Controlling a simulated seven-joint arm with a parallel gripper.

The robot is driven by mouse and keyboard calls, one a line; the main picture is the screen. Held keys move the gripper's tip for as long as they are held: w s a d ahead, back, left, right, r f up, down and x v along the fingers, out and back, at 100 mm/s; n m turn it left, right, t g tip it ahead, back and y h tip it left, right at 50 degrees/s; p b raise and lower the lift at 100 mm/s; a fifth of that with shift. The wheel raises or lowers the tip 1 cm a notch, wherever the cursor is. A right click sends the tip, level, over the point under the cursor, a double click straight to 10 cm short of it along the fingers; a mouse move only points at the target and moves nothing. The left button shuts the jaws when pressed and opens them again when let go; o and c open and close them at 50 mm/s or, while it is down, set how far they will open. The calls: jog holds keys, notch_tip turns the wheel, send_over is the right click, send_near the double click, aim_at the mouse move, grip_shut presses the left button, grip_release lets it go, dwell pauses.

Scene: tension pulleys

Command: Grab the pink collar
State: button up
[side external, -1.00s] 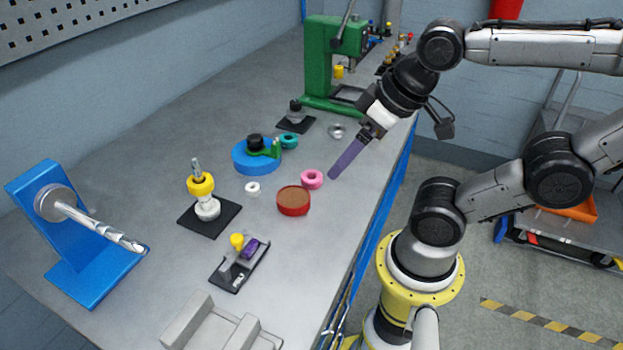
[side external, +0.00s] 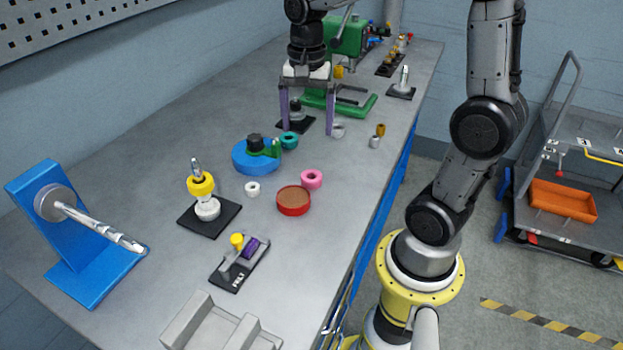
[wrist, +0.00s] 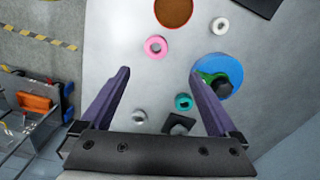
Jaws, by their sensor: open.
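The pink collar (side external: 311,179) is a thick ring lying flat on the grey bench, just right of and behind the red round dish in the side view. In the wrist view the pink collar (wrist: 155,47) lies above and between the fingertips, slightly left of centre. My gripper (side external: 307,132) is open with its two purple fingers pointing down, behind the pink collar and above the bench around the small black stand. In the wrist view my gripper (wrist: 159,70) is spread wide with nothing between its fingers.
The red dish (side external: 293,208) with a brown top stands close to the collar. A teal collar (side external: 289,140), a blue disc (side external: 243,162) with a black knob and a white ring (side external: 253,189) are nearby. A green press (side external: 350,95) stands behind. Bench right of the collar is clear.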

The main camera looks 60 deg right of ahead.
send_over(312, 171)
jog(key=a, duration=0.2)
jog(key=f, duration=0.7)
jog(key=shift+d+f, duration=0.2)
jog(key=shift+f, duration=0.05)
jog(key=shift+s+f, duration=0.15)
jog(key=shift+f, duration=1.2)
jog(key=shift+s+f, duration=0.15)
jog(key=shift+f, duration=1.15)
jog(key=c, duration=1.4)
